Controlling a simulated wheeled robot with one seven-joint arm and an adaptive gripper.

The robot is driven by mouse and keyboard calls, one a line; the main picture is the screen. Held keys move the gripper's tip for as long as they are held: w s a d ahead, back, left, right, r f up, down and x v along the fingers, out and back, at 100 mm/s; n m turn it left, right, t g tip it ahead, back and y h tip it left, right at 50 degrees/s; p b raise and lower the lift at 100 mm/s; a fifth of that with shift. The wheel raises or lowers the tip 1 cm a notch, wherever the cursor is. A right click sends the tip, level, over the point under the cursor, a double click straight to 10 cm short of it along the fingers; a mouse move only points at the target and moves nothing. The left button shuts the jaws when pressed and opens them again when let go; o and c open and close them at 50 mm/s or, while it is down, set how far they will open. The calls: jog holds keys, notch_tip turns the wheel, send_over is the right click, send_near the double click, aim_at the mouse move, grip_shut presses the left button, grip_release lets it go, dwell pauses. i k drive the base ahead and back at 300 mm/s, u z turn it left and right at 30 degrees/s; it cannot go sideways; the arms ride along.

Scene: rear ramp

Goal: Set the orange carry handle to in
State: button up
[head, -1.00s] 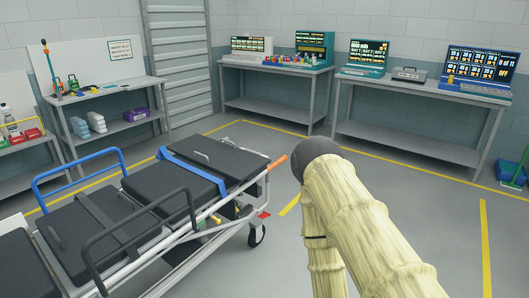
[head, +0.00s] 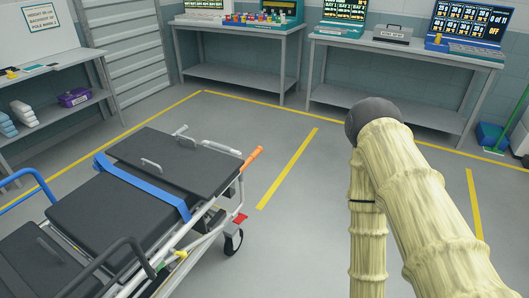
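The orange carry handle (head: 252,158) sticks out from the near right corner of the stretcher's head end in the head view. It extends beyond the black padded deck, angled up and to the right. The stretcher (head: 130,185) has black pads, a blue strap and a pale metal frame. My arm, in a cream ribbed cover with a dark rounded joint, stands to the right of the handle, apart from it. My gripper is not in view.
A red pedal (head: 240,219) and a black caster (head: 233,243) sit below the handle. Open grey floor with yellow lines (head: 287,168) lies between stretcher and arm. Metal tables (head: 245,75) with monitors stand at the back.

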aim_at(259, 150)
jog(key=u, duration=0.6)
jog(key=i, duration=1.1)
jog(key=u, duration=0.2)
